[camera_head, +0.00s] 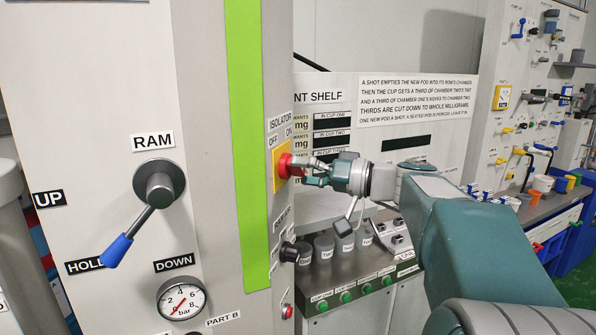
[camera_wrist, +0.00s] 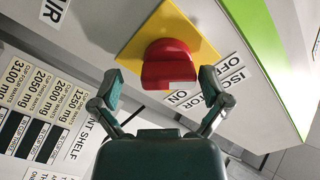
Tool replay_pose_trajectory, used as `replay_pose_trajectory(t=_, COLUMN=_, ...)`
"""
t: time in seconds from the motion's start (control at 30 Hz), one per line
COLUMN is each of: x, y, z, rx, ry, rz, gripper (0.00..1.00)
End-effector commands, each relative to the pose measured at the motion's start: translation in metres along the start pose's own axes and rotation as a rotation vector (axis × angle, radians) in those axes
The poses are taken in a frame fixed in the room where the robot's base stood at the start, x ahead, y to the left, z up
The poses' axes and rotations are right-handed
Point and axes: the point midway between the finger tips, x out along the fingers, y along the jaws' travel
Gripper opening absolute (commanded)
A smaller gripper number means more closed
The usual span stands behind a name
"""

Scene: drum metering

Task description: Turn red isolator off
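The red isolator knob (camera_head: 285,166) sits on a yellow plate (camera_head: 276,177) on the side face of the grey cabinet, under the labels ISOLATOR, OFF and ON. In the wrist view the red knob (camera_wrist: 168,64) is ahead of my gripper (camera_wrist: 160,80). The two fingers are spread apart, one to each side of the knob, with clear gaps. In the head view my gripper (camera_head: 310,168) points left at the knob, its tips very close to it. I cannot tell whether they touch it. The fingers hold nothing.
A RAM lever (camera_head: 134,221) with a blue handle and a pressure gauge (camera_head: 181,299) are on the cabinet front. A black knob (camera_head: 289,252) is below the isolator. Lidded cups (camera_head: 324,245) and green buttons (camera_head: 346,297) are on the bench below my arm.

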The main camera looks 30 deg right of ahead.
Motion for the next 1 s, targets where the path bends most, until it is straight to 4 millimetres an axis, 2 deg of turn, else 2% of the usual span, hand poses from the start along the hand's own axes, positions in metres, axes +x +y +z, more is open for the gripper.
replay_pose_trajectory(t=0.3, x=0.004, y=-0.005, z=0.001, rx=-0.006, ry=-0.002, rz=-0.004, gripper=1.0)
replay_pose_trajectory(t=0.43, x=-0.005, y=-0.005, z=0.001, rx=-0.006, ry=0.0, rz=-0.003, gripper=1.0)
replay_pose_trajectory(t=0.57, x=-0.027, y=-0.004, z=0.0, rx=-0.005, ry=0.003, rz=-0.001, gripper=1.0)
replay_pose_trajectory(t=0.8, x=-0.078, y=-0.002, z=-0.001, rx=-0.004, ry=0.004, rz=0.0, gripper=1.0)
replay_pose_trajectory(t=1.0, x=-0.109, y=-0.001, z=-0.001, rx=-0.004, ry=0.001, rz=-0.001, gripper=1.0)
